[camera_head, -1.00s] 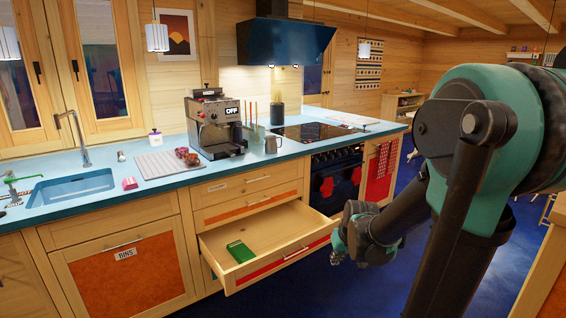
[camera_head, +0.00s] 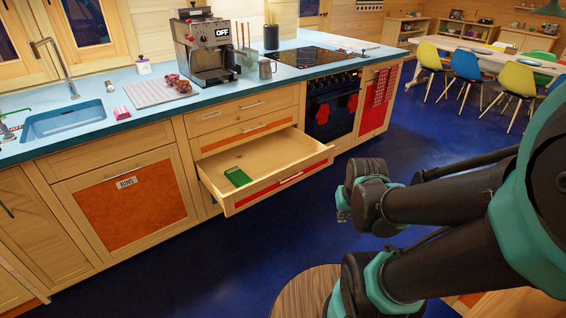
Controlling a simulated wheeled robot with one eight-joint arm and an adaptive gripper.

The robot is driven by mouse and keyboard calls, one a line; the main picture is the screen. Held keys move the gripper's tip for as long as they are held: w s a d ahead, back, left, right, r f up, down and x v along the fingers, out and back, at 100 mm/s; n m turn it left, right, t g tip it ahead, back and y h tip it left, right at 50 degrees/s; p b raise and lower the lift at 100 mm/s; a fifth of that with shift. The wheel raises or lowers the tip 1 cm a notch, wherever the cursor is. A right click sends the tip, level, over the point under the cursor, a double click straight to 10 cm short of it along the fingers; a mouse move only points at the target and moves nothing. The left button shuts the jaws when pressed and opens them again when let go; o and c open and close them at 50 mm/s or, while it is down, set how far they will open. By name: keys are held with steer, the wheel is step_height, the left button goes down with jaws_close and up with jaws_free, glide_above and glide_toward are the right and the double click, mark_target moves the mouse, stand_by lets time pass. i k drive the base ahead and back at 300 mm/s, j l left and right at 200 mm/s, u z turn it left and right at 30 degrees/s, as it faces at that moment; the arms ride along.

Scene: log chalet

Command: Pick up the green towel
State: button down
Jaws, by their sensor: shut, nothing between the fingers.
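The drawer is pulled out from the counter below two shut drawers and has a red front panel. My gripper (camera_head: 343,206) is to the right of the drawer, in front of it, clear of the towel and empty.
A round wooden top (camera_head: 300,295) stands at the bottom. Blue floor is open beyond; chairs (camera_head: 467,66) stand far right.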

mark_target(235, 175)
steer(key=i+j+u, duration=0.15)
steer(key=i+u, duration=0.15)
steer(key=i, duration=0.2)
steer(key=i+u, duration=0.3)
steer(key=i, duration=0.2)
